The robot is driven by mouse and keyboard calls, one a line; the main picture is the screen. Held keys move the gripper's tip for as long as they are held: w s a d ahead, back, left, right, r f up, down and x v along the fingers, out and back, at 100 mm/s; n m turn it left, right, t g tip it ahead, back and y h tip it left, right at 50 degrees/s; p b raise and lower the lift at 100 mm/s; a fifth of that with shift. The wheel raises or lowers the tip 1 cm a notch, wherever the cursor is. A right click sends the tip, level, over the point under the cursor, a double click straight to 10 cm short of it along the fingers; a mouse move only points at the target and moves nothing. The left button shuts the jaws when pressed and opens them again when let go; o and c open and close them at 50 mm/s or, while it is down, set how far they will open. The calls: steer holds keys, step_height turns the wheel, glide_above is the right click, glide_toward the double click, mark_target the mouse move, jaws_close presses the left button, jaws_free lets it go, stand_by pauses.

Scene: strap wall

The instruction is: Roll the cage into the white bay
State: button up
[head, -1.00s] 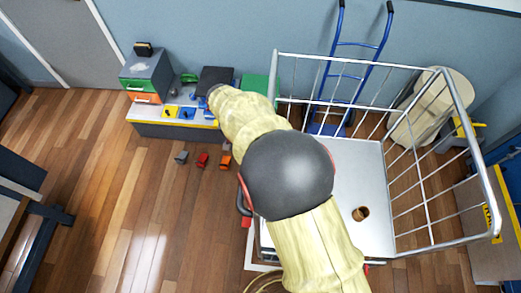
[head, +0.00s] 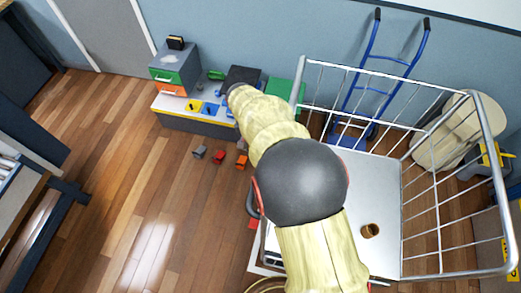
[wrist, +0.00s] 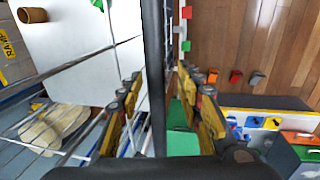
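The cage (head: 405,187) has a pale deck and silver wire sides, and stands right of my arm in the head view. A brown mug-like object (head: 370,231) sits on its deck. My gripper is hidden behind my arm in the head view. In the wrist view, the yellow-padded fingers of my gripper (wrist: 160,76) close in from both sides on a dark upright bar (wrist: 155,40), which appears to be part of the cage. A white strip (head: 256,256) shows on the floor beside the cage's near left edge. I cannot tell whether it belongs to the white bay.
A blue hand truck (head: 385,60) leans on the wall behind the cage. A low bench (head: 200,124) with drawers (head: 176,72) and coloured bins stands at the back left. The wooden floor at left is clear.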

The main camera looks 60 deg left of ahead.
step_height(320, 180, up, 12)
steer(key=s+a, duration=0.1)
steer(key=shift+s+a+f, duration=0.15)
steer(key=shift+s+a, duration=0.05)
steer(key=shift+s, duration=0.2)
stand_by(0.5)
